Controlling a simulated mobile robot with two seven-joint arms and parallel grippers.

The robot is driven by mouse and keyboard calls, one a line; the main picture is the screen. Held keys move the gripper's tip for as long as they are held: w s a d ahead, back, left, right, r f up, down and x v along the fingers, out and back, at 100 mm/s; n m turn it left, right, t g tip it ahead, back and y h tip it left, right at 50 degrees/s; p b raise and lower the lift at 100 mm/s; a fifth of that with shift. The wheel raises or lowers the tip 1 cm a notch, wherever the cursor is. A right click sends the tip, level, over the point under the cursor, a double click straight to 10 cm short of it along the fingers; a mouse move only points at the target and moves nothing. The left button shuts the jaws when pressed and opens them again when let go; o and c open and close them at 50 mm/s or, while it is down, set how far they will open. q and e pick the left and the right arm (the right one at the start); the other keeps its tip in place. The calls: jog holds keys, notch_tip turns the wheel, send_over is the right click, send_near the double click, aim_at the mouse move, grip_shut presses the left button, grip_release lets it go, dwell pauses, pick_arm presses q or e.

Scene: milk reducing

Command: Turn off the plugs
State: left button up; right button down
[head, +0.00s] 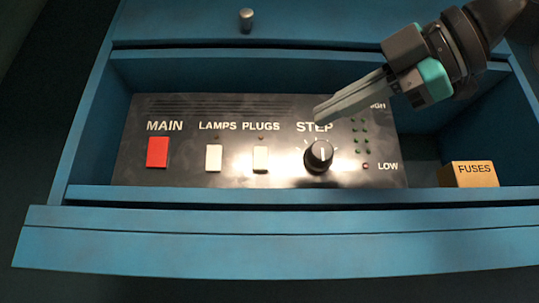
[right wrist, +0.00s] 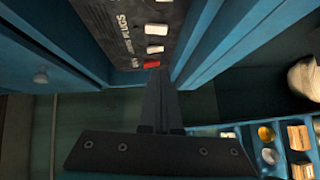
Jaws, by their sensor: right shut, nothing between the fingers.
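The plugs switch (head: 260,158) is a white rocker under the PLUGS label on a dark control panel (head: 270,110). It also shows in the right wrist view (right wrist: 156,29). The white lamps switch (head: 213,158) and the red main switch (head: 157,152) are to its left. My right gripper (head: 318,112) is shut and empty. In the head view its tips overlap the STEP label, up and to the right of the plugs switch, apart from it. The shut fingers also show in the right wrist view (right wrist: 157,75). My left gripper is not in view.
A black step knob (head: 319,156) with a white pointer is right of the plugs switch, near several small lights. The panel lies in a blue recess with a raised front ledge (head: 280,196). A FUSES box (head: 470,174) stands at the right.

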jog(key=p, duration=0.3)
send_near(255, 163)
jog(key=a, duration=0.4)
jog(key=w, duration=0.1)
jog(key=w+p, duration=0.1)
jog(key=w, duration=0.1)
jog(key=shift+w+f+p, duration=0.1)
jog(key=shift+f+p, duration=0.15)
jog(key=shift+p, duration=0.1)
jog(key=shift+w+f, duration=0.15)
jog(key=shift+w, duration=0.3)
